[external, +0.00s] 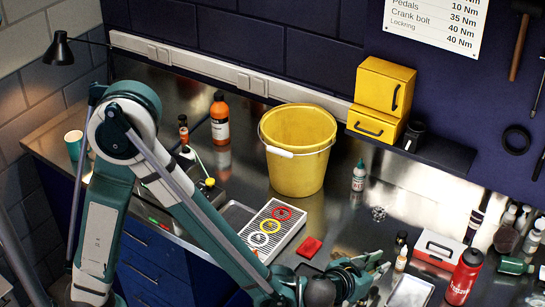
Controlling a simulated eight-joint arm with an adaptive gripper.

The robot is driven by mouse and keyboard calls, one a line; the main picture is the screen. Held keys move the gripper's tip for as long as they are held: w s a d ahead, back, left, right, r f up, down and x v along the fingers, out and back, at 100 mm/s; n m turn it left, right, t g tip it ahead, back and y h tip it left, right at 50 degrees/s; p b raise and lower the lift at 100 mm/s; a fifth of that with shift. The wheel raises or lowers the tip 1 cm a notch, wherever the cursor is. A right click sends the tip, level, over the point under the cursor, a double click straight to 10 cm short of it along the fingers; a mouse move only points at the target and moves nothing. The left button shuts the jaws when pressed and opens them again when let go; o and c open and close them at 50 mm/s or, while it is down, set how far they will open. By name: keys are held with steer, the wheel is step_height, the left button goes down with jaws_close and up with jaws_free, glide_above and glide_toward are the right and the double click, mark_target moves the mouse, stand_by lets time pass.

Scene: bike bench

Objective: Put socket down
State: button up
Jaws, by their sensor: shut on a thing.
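My gripper (378,268) is low over the front right of the metal bench, at the end of my green-grey arm. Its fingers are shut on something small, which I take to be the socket. The socket itself is too small and too hidden by the fingers to make out. I cannot tell whether it touches the bench.
A yellow bucket (297,172) stands mid-bench. A pale tray with coloured rings (245,241) and a red block (310,247) lie left of my gripper. A red bottle (464,277) and a red-and-white box (440,249) stand right. A small metal part (378,213) lies behind.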

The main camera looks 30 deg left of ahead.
steer(key=shift+f, duration=0.1)
steer(key=shift+f+b, duration=0.45)
steer(key=shift+f, duration=1.55)
steer(key=shift+f, duration=0.15)
steer(key=o, duration=0.9)
steer(key=shift+r, duration=0.2)
steer(key=shift+p+v, duration=0.8)
steer(key=shift+v, duration=5.2)
